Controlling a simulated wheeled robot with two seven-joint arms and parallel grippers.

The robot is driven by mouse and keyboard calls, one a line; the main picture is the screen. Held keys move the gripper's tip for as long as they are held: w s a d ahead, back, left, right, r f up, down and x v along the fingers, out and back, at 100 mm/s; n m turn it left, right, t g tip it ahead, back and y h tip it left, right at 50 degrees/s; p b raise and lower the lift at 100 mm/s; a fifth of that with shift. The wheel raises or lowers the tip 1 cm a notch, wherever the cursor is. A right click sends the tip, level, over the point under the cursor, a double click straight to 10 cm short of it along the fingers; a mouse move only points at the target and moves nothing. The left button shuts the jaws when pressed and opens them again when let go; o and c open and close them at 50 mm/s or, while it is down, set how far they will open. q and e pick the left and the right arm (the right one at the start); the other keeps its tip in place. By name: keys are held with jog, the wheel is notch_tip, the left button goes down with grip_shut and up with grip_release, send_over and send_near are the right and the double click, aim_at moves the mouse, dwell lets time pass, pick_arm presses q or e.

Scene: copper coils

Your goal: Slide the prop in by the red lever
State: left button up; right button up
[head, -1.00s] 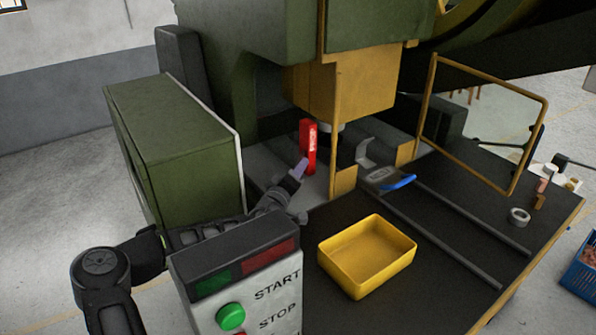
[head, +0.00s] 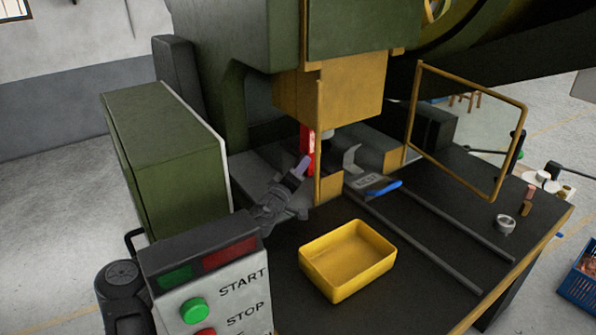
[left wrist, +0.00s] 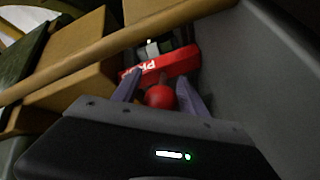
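The red prop (head: 307,148) with white lettering stands upright at the press's left side, close under the yellow ram block (head: 330,92). The guard post partly hides it in the head view. The left wrist view shows the prop (left wrist: 163,66) lying across the picture ahead of my fingers. A round red knob (left wrist: 160,97), apparently the lever's end, sits between the fingers. My left gripper (head: 304,163) is at the prop's near side. In the wrist view its fingers (left wrist: 159,84) stand apart around the knob, with gaps showing on both sides. My right gripper is not in view.
A yellow tray (head: 347,262) sits on the dark table before the press. A blue-handled tool (head: 378,186) lies at the die area. The START/STOP console (head: 207,290) is near my left arm. A yellow guard frame (head: 468,130) stands open at right.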

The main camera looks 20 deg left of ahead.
pick_arm(q)
jog(key=shift+o, duration=0.4)
jog(key=shift+s, duration=0.15)
jog(key=shift+s+d+b, duration=0.15)
jog(key=shift+s+b, duration=0.05)
jog(key=shift+s, duration=1.75)
jog(key=shift+s+d+b, duration=0.1)
jog(key=shift+s+b, duration=0.05)
jog(key=shift+s, duration=1.75)
